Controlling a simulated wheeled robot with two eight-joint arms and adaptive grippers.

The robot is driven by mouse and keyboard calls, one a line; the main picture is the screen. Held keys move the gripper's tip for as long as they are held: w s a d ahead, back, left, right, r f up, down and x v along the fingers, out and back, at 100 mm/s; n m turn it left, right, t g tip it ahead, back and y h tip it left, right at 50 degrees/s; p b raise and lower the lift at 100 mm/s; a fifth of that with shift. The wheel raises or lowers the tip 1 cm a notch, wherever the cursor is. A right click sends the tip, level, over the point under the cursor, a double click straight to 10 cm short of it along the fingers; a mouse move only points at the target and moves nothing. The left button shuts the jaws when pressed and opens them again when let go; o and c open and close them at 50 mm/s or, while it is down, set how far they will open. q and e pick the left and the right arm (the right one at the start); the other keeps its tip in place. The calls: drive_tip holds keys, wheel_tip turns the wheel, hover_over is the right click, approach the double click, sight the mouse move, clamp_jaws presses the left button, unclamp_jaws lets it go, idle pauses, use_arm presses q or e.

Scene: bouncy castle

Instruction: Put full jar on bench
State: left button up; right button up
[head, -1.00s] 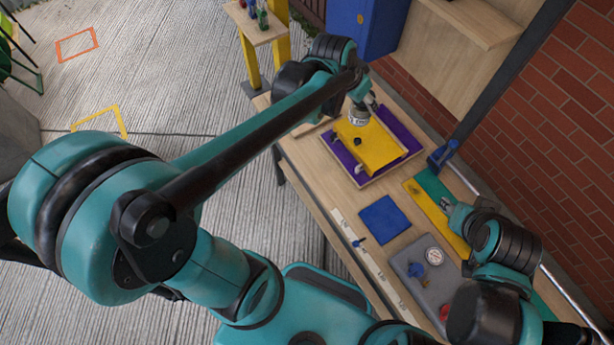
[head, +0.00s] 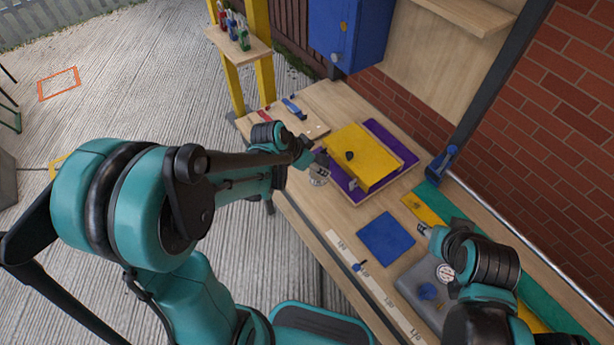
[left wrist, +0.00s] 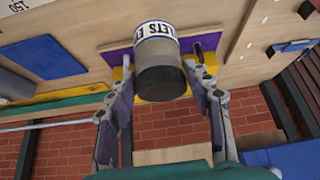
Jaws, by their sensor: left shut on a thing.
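The jar (head: 318,177) is a small clear cylinder with a white label. In the left wrist view the jar (left wrist: 157,40) shows a dark end and part of the lettering "LETS E"; its contents cannot be made out. My left gripper (head: 319,164) is shut on it, with a finger on each side in the left wrist view (left wrist: 160,82). The jar appears over the wooden bench (head: 340,215), left of the purple tray; whether it touches the bench is unclear. My right gripper (head: 425,229) is over the bench's right part, too small to judge its fingers.
A yellow board with a dark knob (head: 365,158) lies over the purple tray (head: 390,140). A blue mat (head: 386,238) and grey tray (head: 408,283) are nearer. A blue clamp (head: 441,163) stands at the back edge.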

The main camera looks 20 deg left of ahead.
use_arm(q)
drive_tip(key=a+f, duration=0.1)
drive_tip(key=f+b, duration=0.1)
drive_tip(key=f, duration=0.1)
drive_tip(key=a+f+b, duration=0.1)
drive_tip(key=f, duration=0.1)
drive_tip(key=shift+w+a, duration=0.2)
drive_tip(key=shift+a, duration=0.15)
drive_tip(key=shift+f, duration=0.4)
drive_tip(key=shift+f+b, duration=0.1)
drive_tip(key=shift+b, duration=0.25)
drive_tip(key=o, duration=1.3)
drive_tip(key=shift+o, duration=0.2)
